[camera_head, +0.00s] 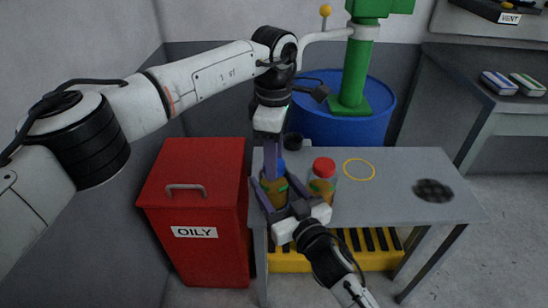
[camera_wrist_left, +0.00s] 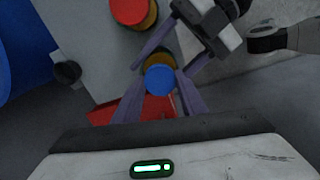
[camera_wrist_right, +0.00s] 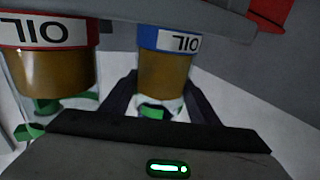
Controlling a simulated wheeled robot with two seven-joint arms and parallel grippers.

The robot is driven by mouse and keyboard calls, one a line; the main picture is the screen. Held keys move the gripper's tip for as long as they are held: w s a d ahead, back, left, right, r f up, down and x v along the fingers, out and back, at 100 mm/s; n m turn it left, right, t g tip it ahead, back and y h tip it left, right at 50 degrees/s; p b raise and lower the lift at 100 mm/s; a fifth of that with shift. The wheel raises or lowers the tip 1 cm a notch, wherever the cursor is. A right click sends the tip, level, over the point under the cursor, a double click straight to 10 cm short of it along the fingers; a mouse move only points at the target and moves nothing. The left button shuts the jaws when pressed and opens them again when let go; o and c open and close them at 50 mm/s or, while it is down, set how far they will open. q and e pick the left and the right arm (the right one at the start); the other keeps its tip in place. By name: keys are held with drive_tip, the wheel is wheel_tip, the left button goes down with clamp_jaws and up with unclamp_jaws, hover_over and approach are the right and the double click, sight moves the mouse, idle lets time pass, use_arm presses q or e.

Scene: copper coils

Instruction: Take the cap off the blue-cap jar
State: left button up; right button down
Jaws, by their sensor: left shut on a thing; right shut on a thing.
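The blue-cap jar (camera_head: 270,194) holds brown liquid and stands upright at the left end of the grey table. Its blue cap (camera_wrist_left: 159,80) shows from above in the left wrist view. My left gripper (camera_head: 271,172) points down from above and is shut on the cap, with a finger on each side. My right gripper (camera_head: 277,203) comes from the front and is shut around the jar's body. In the right wrist view, the jar's blue OIL label (camera_wrist_right: 168,41) appears upside down between my right fingers. The cap seems to sit on the jar; whether it is loose cannot be told.
A red-cap jar (camera_head: 322,180) stands close to the right of the blue-cap jar. A yellow ring (camera_head: 359,161) and a dark round patch (camera_head: 433,190) mark the grey table (camera_head: 395,205). A red OILY bin (camera_head: 190,205) stands left, a blue drum (camera_head: 340,128) behind.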

use_arm(q)
drive_tip(key=n, duration=0.6)
drive_tip(key=shift+n, duration=0.3)
drive_tip(key=n, duration=1.2)
drive_tip(key=shift+n, duration=0.4)
drive_tip(key=n, duration=0.4)
drive_tip(key=shift+r, duration=0.1)
drive_tip(key=n, duration=0.4)
drive_tip(key=shift+r, duration=0.1)
drive_tip(key=shift+r, duration=1)
